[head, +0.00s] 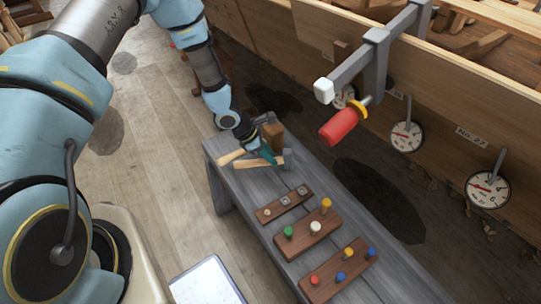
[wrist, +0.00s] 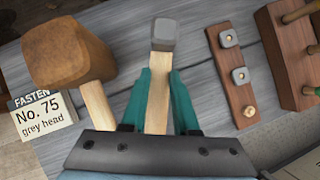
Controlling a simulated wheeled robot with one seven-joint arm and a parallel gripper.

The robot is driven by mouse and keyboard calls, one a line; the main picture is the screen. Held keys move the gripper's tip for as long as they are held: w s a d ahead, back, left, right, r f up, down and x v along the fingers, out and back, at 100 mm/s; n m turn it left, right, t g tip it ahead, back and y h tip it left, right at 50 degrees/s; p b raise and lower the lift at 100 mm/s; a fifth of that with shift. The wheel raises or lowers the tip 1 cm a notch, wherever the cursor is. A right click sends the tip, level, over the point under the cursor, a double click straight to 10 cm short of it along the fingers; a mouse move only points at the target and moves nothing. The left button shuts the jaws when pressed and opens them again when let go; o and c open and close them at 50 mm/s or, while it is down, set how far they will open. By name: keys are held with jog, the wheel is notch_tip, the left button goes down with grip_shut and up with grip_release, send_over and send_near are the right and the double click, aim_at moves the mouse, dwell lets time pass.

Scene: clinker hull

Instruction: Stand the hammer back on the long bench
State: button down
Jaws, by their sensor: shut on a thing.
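The grey-headed hammer (head: 288,158) is at the far end of the long grey bench (head: 232,183). Its pale wooden handle (wrist: 157,105) lies between the teal fingers of my gripper (head: 268,155), which are shut on it. In the wrist view its grey head (wrist: 163,35) points away, beyond my fingertips (wrist: 161,82). I cannot tell whether the hammer touches the bench. A brown wooden-headed mallet (wrist: 68,55) is just left of it in the wrist view, and apart from it. A card (wrist: 42,117) reads "FASTEN No. 75 grey head".
A strip with two grey squares (head: 284,204) and two boards with coloured pegs (head: 308,233) (head: 338,272) lie along the bench. A clamp with a red handle (head: 338,126) juts from the hull above the bench. Round gauges (head: 406,136) hang on the hull. A white panel (head: 205,285) is nearby.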

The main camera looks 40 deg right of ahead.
jog(key=shift+f+b, duration=0.4)
jog(key=shift+b, duration=0.15)
jog(key=c, duration=0.6)
grip_release()
jog(key=shift+r+p, duration=2.35)
jog(key=shift+r, duration=1.65)
